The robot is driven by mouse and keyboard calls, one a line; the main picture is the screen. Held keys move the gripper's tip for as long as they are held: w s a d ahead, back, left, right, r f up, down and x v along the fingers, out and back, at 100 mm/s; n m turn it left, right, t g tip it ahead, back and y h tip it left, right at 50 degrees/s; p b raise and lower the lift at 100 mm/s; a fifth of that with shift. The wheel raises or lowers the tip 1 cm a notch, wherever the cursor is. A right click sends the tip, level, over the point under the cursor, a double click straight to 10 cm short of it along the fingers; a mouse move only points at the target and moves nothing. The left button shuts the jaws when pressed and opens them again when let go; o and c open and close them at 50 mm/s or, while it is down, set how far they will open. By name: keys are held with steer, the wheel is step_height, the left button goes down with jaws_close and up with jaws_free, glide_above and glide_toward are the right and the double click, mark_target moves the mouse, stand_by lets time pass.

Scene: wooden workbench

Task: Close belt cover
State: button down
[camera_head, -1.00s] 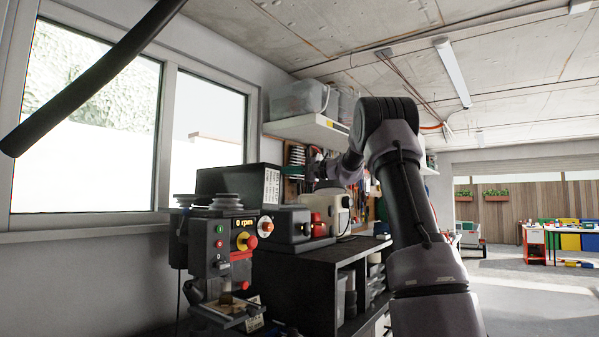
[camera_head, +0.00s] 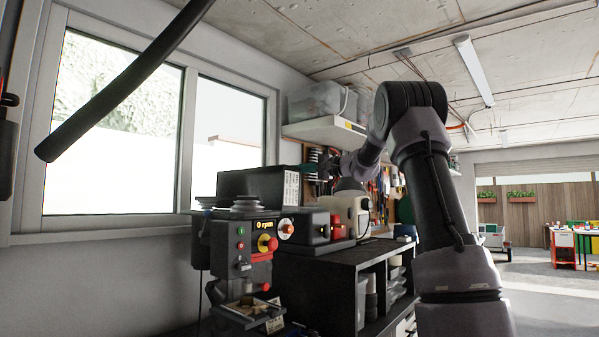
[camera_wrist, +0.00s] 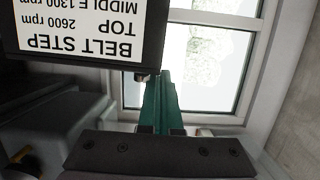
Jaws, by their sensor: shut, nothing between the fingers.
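The belt cover (camera_head: 247,184) is a dark box-like lid on the drill press (camera_head: 238,250), raised behind the exposed belt pulleys (camera_head: 246,203). A white label (camera_head: 291,190) is on its right end; in the wrist view the label (camera_wrist: 80,30) reads "BELT STEP" upside down. My gripper (camera_head: 307,168) is beside the cover's upper right end, its teal fingers pointing left. In the wrist view the fingers of my gripper (camera_wrist: 158,90) are shut and empty, reaching past the label's corner. I cannot tell whether they touch the cover.
The drill press has a red-and-yellow stop knob (camera_head: 267,243). A grey machine with a cream housing (camera_head: 349,212) stands to its right on a dark cabinet (camera_head: 335,262). Windows (camera_head: 118,130) are behind at left, and a wall shelf (camera_head: 325,131) hangs above.

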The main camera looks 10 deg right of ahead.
steer(key=shift+s+a+r+n, duration=0.5)
steer(key=shift+a+r+n, duration=0.1)
steer(key=shift+a, duration=0.1)
steer(key=s+a+n, duration=0.1)
steer(key=s+a+r+n, duration=0.1)
steer(key=a+r+n+h, duration=0.1)
steer(key=shift+s+a, duration=0.4)
steer(key=s+a+f+n+h, duration=0.1)
steer(key=s+a+f+n, duration=0.2)
steer(key=s+a+n, duration=0.2)
steer(key=s+a+f+n+h, duration=0.2)
steer(key=s+a+f+n, duration=0.2)
steer(key=a, duration=0.6)
steer(key=shift+s+a+f+n+t+h, duration=0.15)
steer(key=shift+s+a+n+t+h, duration=0.15)
steer(key=shift+s+n, duration=0.6)
steer(key=shift+s+m, duration=0.25)
steer(key=shift+m, duration=0.05)
